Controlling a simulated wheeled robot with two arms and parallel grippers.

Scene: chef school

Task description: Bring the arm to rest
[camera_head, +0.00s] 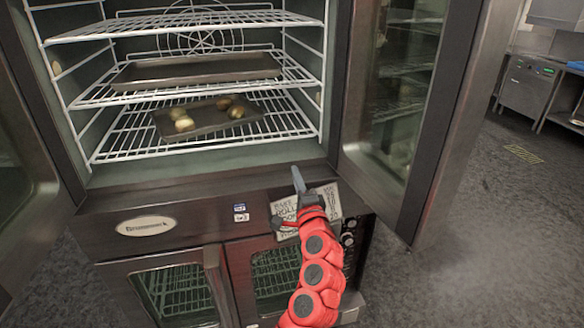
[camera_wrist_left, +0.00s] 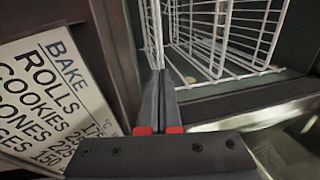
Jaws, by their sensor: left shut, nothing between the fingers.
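My left gripper (camera_head: 298,182) is in front of the oven's lower front edge in the head view, pointing up, with my red arm below it. In the left wrist view its two fingers (camera_wrist_left: 162,95) lie side by side, shut, with nothing between them. My right gripper is in neither view.
The oven (camera_head: 210,195) stands open, with its right door (camera_head: 400,110) swung out beside my arm. Inside are wire racks (camera_head: 120,140), an empty-looking tray (camera_head: 195,70) and a lower tray (camera_head: 190,130) with several pieces of dough. A baking sign (camera_wrist_left: 50,95) is close on the left.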

